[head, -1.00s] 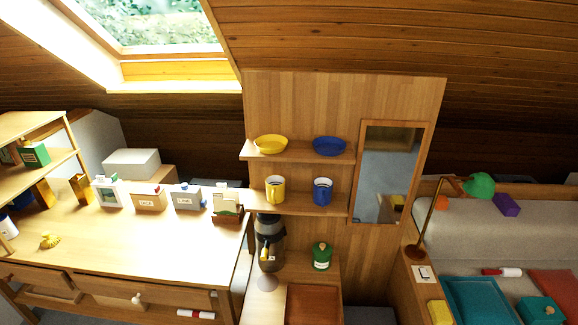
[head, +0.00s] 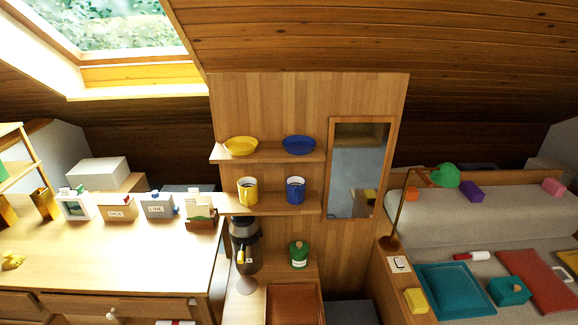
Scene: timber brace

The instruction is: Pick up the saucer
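Two saucers rest on the upper wall shelf (head: 268,156): a yellow saucer (head: 240,146) on the left and a blue saucer (head: 299,145) on the right. Both look like shallow dishes and stand apart from each other. On the shelf below are a yellow mug (head: 247,190) and a blue mug (head: 295,190), each under the saucer of its colour. Neither of my grippers shows in the head view.
A desk (head: 110,250) with several labelled boxes stands left. Below the shelves are a dark coffee machine (head: 244,250), a green jar (head: 299,254) and a brown tray (head: 294,303). A mirror (head: 357,170) hangs right of the shelves. A lamp (head: 398,215) stands near the sofa.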

